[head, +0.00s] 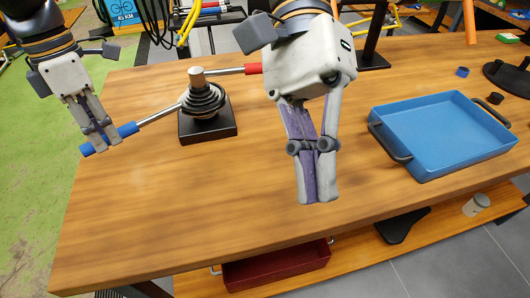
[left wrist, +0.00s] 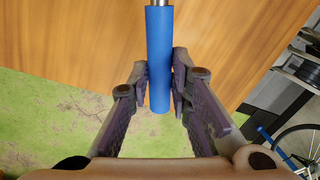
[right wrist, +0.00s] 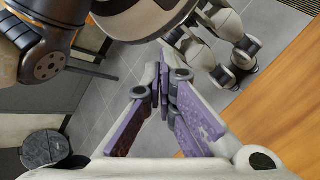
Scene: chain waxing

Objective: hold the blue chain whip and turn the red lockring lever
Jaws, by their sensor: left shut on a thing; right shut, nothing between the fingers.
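The chain whip's blue handle (head: 110,138) sticks out to the left of the cassette. My left gripper (head: 103,143) is shut on this handle; the left wrist view shows the blue grip (left wrist: 159,60) between its fingers. The lockring lever's red handle (head: 253,69) sticks out to the right at the back, partly beside my right arm. Both steel bars meet at the dark cassette (head: 204,101) on a black base (head: 207,127). My right gripper (head: 318,200) is shut and empty over the table, in front and to the right of the red handle. In the right wrist view no task object shows.
A blue tray (head: 445,135) with dark handles lies at the right of the wooden table (head: 200,210). A dark stand (head: 372,40) rises at the back. A red bin (head: 275,267) is on the lower shelf. The front middle is clear.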

